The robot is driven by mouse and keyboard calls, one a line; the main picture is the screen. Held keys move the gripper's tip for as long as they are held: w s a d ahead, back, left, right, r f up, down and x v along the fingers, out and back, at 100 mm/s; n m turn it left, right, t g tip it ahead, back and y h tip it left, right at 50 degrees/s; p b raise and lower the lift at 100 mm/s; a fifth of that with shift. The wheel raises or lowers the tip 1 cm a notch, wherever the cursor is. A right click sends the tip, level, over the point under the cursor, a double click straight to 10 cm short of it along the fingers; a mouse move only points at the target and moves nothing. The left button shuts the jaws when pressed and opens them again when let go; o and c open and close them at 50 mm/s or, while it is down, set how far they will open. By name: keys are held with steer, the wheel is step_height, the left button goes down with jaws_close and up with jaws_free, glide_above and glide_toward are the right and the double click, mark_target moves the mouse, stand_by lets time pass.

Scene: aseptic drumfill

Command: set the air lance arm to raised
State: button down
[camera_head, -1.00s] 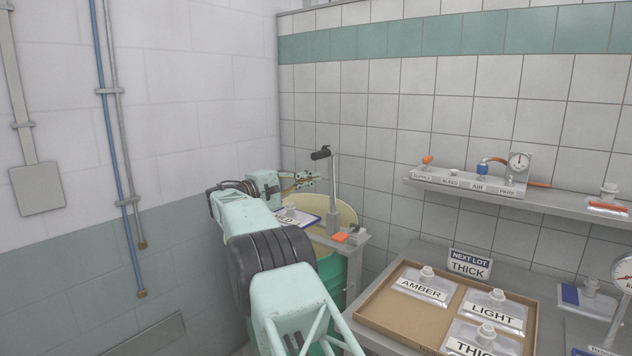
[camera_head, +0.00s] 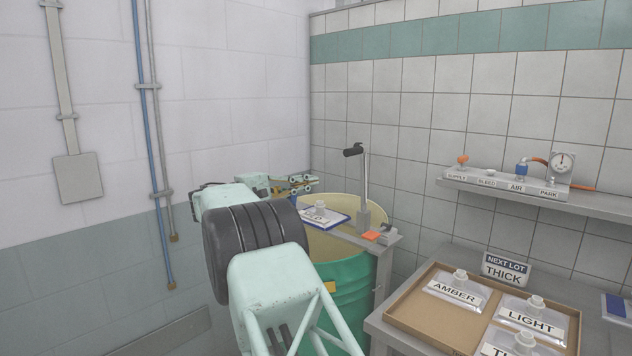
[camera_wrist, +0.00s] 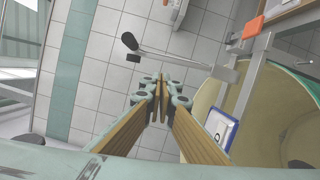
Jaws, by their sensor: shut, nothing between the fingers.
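What looks like the air lance arm (camera_head: 366,175) is a grey post standing upright at the drum's rim, with a black grip (camera_head: 353,150) pointing left from its top. In the wrist view the grey bar (camera_wrist: 190,63) runs from its bracket to the black grip (camera_wrist: 130,42). My gripper (camera_head: 312,183) is left of the post and below the grip, apart from both. In the wrist view my gripper (camera_wrist: 160,85) has its fingers together and empty, with the bar beyond them. The green drum (camera_head: 345,275) stands below, its cream inside showing.
A clipboard (camera_head: 335,221) with a pouch lies over the drum's rim. An orange piece (camera_head: 371,236) sits on the ledge beside the post. A tray (camera_head: 405,310) of labelled pouches and an air gauge shelf (camera_head: 590,202) are right. Blue and grey pipes (camera_head: 150,130) run down the left wall.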

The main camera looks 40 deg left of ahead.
steer(key=shift+v, duration=0.95)
